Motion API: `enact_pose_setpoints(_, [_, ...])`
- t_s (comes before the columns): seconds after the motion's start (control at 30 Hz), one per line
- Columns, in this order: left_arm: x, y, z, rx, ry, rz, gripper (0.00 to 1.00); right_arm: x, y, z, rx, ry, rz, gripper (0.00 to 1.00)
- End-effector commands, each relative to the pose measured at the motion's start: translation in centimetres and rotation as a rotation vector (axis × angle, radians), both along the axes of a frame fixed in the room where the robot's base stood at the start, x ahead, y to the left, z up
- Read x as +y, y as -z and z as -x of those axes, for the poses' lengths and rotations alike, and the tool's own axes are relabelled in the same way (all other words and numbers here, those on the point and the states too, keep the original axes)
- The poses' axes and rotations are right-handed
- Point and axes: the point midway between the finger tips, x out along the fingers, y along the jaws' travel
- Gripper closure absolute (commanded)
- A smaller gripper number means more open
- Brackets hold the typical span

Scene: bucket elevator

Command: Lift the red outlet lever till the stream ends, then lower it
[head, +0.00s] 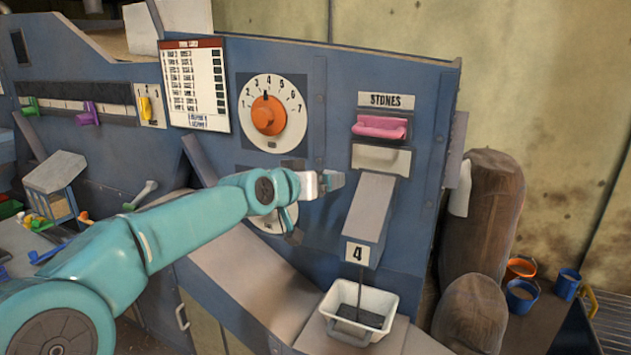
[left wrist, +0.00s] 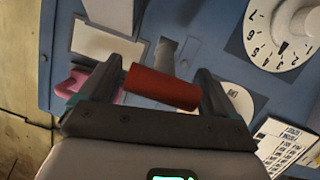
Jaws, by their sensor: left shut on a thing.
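The red outlet lever handle (left wrist: 160,87) lies between the fingers of my left gripper (left wrist: 158,80) in the left wrist view, with a grey lever arm behind it. In the head view my left gripper (head: 330,182) is at the panel, left of the outlet chute (head: 368,215), and hides the red handle. It is shut on the handle. A thin dark stream (head: 360,285) runs from the chute marked 4 down into the white tray (head: 345,335), which has dark material in it. My right gripper is not in view.
An orange dial (head: 268,115) is above my left gripper. A pink handle (head: 380,127) sits under the STONES label (head: 386,100). Brown sacks (head: 482,220) stand right of the panel. Small buckets (head: 521,295) stand at the far right.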

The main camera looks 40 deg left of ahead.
Motion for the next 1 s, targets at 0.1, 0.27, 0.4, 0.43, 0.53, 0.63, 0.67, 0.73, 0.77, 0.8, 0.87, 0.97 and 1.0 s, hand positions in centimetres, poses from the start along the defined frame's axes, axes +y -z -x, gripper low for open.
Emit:
enact_pose_setpoints(0.1, [0.19, -0.63, 0.08, -0.013, -0.003, -0.019, 0.64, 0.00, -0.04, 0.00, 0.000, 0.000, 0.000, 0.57])
enact_pose_setpoints(0.27, [0.10, -0.67, 0.09, -0.014, -0.005, -0.018, 0.64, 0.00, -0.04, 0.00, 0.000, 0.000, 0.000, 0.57])
enact_pose_setpoints(0.4, [0.11, -0.69, 0.10, -0.015, -0.005, -0.018, 0.64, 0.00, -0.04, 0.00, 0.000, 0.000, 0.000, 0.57])
enact_pose_setpoints(0.43, [0.11, -0.71, 0.10, -0.015, -0.005, -0.018, 0.64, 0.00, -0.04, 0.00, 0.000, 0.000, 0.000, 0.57])
enact_pose_setpoints(0.53, [0.13, -0.71, 0.10, -0.015, -0.005, -0.018, 0.64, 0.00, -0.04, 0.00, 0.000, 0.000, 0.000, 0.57])
enact_pose_setpoints(0.63, [0.14, -0.72, 0.10, -0.015, -0.005, -0.018, 0.64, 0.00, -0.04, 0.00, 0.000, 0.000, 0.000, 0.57])
enact_pose_setpoints(0.67, [0.14, -0.72, 0.10, -0.015, -0.005, -0.018, 0.64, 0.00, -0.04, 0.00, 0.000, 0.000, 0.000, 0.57])
enact_pose_setpoints(0.73, [0.15, -0.72, 0.10, -0.015, -0.005, -0.018, 0.64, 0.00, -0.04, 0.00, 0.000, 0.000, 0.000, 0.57])
enact_pose_setpoints(0.77, [0.15, -0.73, 0.11, -0.016, -0.005, -0.018, 0.64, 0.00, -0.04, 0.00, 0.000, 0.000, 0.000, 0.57])
enact_pose_setpoints(0.8, [0.15, -0.72, 0.11, -0.016, -0.005, -0.018, 0.64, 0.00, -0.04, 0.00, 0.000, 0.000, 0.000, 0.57])
enact_pose_setpoints(0.87, [0.14, -0.71, 0.11, -0.015, -0.005, -0.018, 0.00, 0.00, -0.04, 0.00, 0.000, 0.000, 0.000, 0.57])
enact_pose_setpoints(0.97, [0.09, -0.56, 0.09, -0.012, -0.004, -0.014, 0.00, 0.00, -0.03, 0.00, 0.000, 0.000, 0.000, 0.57])
enact_pose_setpoints(1.0, [0.07, -0.51, 0.09, -0.011, -0.004, -0.013, 0.00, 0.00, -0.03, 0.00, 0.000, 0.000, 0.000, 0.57])
